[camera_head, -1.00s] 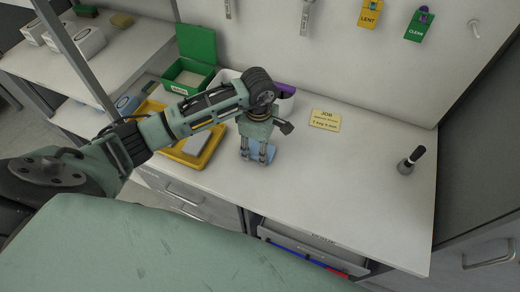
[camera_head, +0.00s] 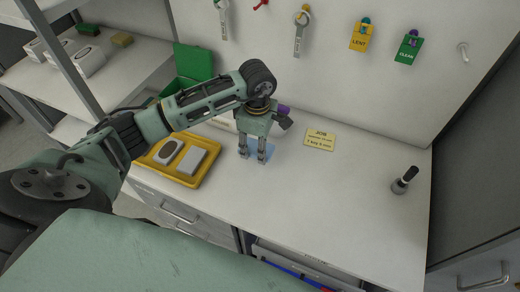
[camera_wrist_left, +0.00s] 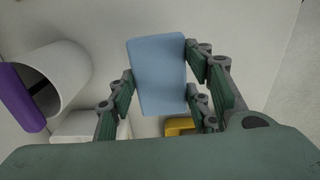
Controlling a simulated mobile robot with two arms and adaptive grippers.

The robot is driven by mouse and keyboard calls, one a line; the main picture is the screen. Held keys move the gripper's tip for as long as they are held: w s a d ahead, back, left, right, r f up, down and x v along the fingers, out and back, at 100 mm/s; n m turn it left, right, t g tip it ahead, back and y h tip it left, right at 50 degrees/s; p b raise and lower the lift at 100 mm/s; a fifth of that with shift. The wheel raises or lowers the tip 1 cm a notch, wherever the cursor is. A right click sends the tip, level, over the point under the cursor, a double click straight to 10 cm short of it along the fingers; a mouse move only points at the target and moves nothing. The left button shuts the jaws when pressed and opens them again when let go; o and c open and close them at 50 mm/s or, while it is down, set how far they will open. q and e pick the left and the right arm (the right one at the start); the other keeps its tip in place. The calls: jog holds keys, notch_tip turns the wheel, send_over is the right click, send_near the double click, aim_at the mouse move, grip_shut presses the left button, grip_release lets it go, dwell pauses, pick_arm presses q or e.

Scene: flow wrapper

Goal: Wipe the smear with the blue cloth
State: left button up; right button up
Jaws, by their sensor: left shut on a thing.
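My left gripper (camera_head: 254,156) points down over the white counter and is shut on the blue cloth (camera_head: 267,149). In the left wrist view the blue cloth (camera_wrist_left: 158,75) is a flat, pale blue rectangle between the two fingers (camera_wrist_left: 166,92). In the head view the fingers hide part of it. I cannot tell whether the cloth touches the counter. I cannot make out a smear in either view; the arm and gripper hide part of the counter. My right gripper is not in view.
A yellow tray (camera_head: 207,174) with a dark-topped item and a pale block stands left of the gripper. A green bin (camera_head: 194,62) is behind the arm. A JOB card (camera_head: 320,138) and a black-handled tool (camera_head: 404,180) are to the right. The counter between them is clear.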

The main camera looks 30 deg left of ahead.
pick_arm(q)
jog(key=shift+w+r+p, duration=0.15)
jog(key=shift+r+p, duration=0.2)
jog(key=shift+r, duration=0.95)
